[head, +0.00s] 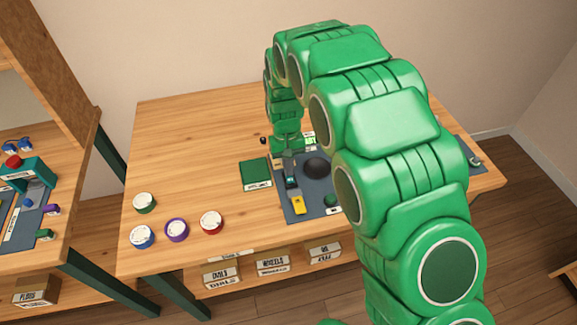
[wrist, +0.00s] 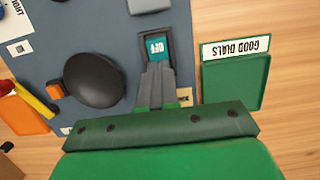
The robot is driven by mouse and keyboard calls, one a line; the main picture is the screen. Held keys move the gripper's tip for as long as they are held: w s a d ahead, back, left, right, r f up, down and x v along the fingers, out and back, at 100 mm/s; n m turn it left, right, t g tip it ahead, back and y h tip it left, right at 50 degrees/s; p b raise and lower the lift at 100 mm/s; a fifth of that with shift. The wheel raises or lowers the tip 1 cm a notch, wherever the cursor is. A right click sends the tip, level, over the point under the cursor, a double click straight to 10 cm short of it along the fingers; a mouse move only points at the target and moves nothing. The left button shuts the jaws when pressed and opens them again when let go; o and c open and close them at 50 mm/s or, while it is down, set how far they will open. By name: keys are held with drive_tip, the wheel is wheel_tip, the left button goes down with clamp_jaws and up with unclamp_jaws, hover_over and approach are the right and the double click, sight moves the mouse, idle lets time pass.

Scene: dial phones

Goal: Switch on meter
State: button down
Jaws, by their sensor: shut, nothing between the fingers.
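A rocker switch (wrist: 156,47) with a teal face reading OFF sits in a dark frame on the grey-blue board (wrist: 105,22) in the wrist view. In the head view the switch (head: 291,181) shows small below my gripper. My gripper (wrist: 158,68) is shut and empty, its fingertips at the near edge of the OFF face; I cannot tell whether they touch it. In the head view my gripper (head: 287,160) points down over the board (head: 290,213), partly hidden by my arm. I cannot make out a separate meter display.
A black dome (wrist: 94,80) stands left of the fingers. A green GOOD DIALS tray (wrist: 236,82) lies to the right, and an orange tray (wrist: 22,116) to the left. Several dials, including a red one (head: 211,222), sit on the table's left, where wood is mostly clear.

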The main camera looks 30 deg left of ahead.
sight(292, 181)
drive_tip(key=shift+s+d+f+g+h, duration=0.15)
drive_tip(key=shift+s+d+f, duration=0.15)
drive_tip(key=shift+f, duration=0.2)
drive_tip(key=shift+s+d+f+g+h, duration=0.15)
drive_tip(key=shift+s+d+f, duration=0.15)
drive_tip(key=shift+f, duration=0.15)
drive_tip(key=shift+s+d, duration=0.75)
drive_tip(key=v, duration=1.6)
drive_tip(key=shift+w+a+r, duration=0.25)
drive_tip(key=shift+w+a, duration=0.25)
drive_tip(key=shift+d, duration=0.1)
drive_tip(key=s+d+r+m, duration=0.15)
drive_tip(key=d+r, duration=0.25)
drive_tip(key=d, duration=0.6)
drive_tip(key=d+r+m+y, duration=0.1)
drive_tip(key=d+r+m, duration=0.15)
drive_tip(key=d, duration=0.65)
drive_tip(key=s+d+r+m, duration=0.1)
drive_tip(key=d+r, duration=0.3)
drive_tip(key=d, duration=0.6)
drive_tip(key=s+d+m, duration=0.2)
drive_tip(key=s+d, duration=0.6)
drive_tip(key=s, duration=0.3)
drive_tip(key=s+d+m+y, duration=0.1)
drive_tip(key=s+d+m, duration=0.1)
drive_tip(key=s+d, duration=0.7)
drive_tip(key=s, duration=0.3)
drive_tip(key=shift+d, duration=0.25)
